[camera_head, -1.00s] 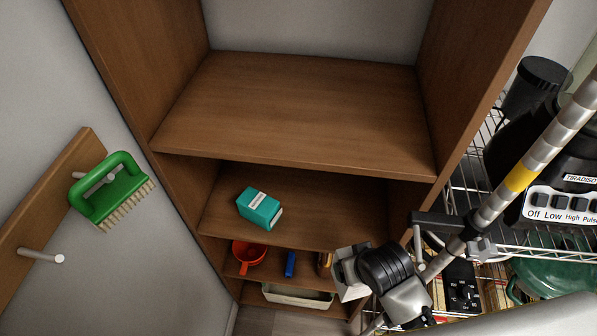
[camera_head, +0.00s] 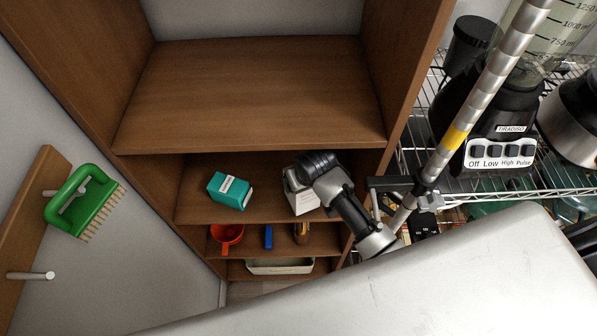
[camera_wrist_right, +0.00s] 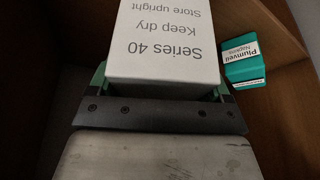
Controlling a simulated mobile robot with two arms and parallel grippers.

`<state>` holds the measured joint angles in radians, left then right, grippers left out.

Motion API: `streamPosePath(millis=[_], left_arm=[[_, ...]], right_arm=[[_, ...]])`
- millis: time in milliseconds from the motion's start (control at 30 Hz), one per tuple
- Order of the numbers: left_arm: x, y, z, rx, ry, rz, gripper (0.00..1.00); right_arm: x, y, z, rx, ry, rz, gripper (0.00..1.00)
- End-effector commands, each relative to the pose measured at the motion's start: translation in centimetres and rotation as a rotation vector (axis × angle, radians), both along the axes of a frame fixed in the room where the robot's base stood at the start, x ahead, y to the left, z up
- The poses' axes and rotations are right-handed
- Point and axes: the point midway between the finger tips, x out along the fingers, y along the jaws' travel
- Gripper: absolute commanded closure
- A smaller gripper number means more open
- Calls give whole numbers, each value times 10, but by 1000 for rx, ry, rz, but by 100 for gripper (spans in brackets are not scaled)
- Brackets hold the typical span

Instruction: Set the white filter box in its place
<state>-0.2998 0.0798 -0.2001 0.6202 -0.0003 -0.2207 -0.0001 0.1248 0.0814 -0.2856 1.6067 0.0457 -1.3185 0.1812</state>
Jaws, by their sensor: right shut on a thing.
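The white filter box (camera_head: 300,194) is in my right gripper (camera_head: 308,188), at the right part of the wooden shelf level that holds a teal napkin box (camera_head: 230,190). I cannot tell whether the white box touches the shelf board. In the right wrist view the white box (camera_wrist_right: 163,45) sits between the jaws (camera_wrist_right: 160,95), its text "Series 40, Keep dry, Store upright" appearing upside down. The teal box (camera_wrist_right: 243,62) shows beside it, apart from it. My left gripper is out of view.
The shelf above (camera_head: 255,95) is empty. Below are an orange cup (camera_head: 227,234), a blue item (camera_head: 268,237), a brown item (camera_head: 301,233) and a pale tray (camera_head: 280,267). A wire rack (camera_head: 480,190) with blenders and a banded pole (camera_head: 480,95) stand right. A green brush (camera_head: 82,202) hangs left.

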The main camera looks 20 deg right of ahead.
Motion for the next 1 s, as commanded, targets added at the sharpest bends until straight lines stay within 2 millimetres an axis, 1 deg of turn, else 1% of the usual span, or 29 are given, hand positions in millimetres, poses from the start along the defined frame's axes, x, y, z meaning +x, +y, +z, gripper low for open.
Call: streamPosePath(millis=[33, 133, 200, 300, 667, 700, 767, 800, 833, 1000], left_arm=[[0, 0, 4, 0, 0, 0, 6], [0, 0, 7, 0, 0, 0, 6], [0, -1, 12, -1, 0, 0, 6], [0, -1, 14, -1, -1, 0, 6], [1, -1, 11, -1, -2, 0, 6], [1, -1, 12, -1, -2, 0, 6], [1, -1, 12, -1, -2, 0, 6], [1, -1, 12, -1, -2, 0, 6], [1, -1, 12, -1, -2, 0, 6], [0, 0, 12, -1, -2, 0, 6]], right_arm=[[11, 2, 4, 1, -4, -1, 50], [27, 3, 4, 1, -3, -1, 50], [26, 3, -5, -1, 3, 0, 50], [26, 3, -12, 0, -1, 0, 50], [26, 3, -17, 0, -2, 0, 50], [25, 3, -18, 0, -1, 0, 17], [25, 3, -17, 0, -1, 0, 8], [25, 3, -17, 0, 0, 0, 2], [25, 3, -17, 0, 0, 0, 0], [25, 3, -17, 0, -1, 0, 0]])
